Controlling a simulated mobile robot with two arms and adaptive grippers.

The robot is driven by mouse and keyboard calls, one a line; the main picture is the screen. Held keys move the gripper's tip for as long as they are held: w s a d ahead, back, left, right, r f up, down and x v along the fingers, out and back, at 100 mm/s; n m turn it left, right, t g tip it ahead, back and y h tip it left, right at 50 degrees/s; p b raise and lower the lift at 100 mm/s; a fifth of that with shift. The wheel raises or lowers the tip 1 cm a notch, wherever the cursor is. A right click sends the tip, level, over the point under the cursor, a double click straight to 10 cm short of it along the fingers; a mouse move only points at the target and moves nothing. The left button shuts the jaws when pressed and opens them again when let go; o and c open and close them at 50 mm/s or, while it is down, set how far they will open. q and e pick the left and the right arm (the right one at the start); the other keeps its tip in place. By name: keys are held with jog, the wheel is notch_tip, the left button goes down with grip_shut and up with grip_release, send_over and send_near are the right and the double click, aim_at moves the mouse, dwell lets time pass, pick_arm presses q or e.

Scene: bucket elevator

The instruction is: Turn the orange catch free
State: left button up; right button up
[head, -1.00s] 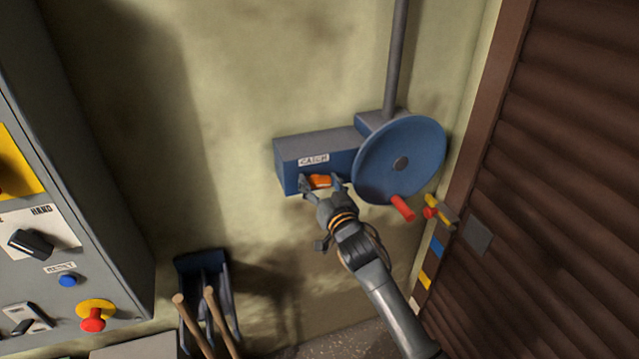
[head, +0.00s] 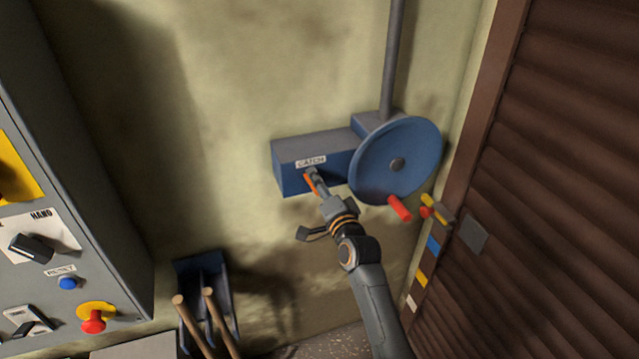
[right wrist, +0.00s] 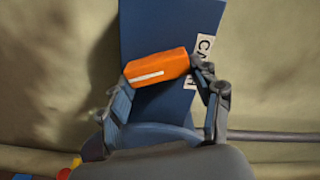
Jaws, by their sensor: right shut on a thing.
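The orange catch (head: 310,184) is on the front of the blue box (head: 290,181) with the CATCH label (head: 311,162). It stands steeply, slightly tilted, across the box's length. My right gripper (head: 314,181) is at the catch, its jaws seen nearly edge-on. In the right wrist view the gripper (right wrist: 162,80) is shut on the catch (right wrist: 155,68), one finger at each end. A white line shows on the catch's face. The label is partly hidden by a finger there. My left gripper is in neither view.
Right of the catch is a blue wheel (head: 410,150) with a red handle (head: 400,207). A grey control panel (head: 110,200) stands at the left. A blue holder (head: 203,262) with wooden handles is low on the wall. A brown ribbed shutter (head: 560,180) is at the right.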

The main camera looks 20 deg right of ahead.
jog(key=m, duration=0.4)
jog(key=shift+d+f+m+p, duration=0.1)
jog(key=shift+f+m+p, duration=0.05)
jog(key=shift+m+p, duration=0.15)
dwell(0.5)
jog(key=o, duration=1.2)
jog(key=shift+c, duration=0.2)
jog(key=s, duration=1.2)
jog(key=shift+d, duration=0.2)
jog(key=shift+f, duration=0.1)
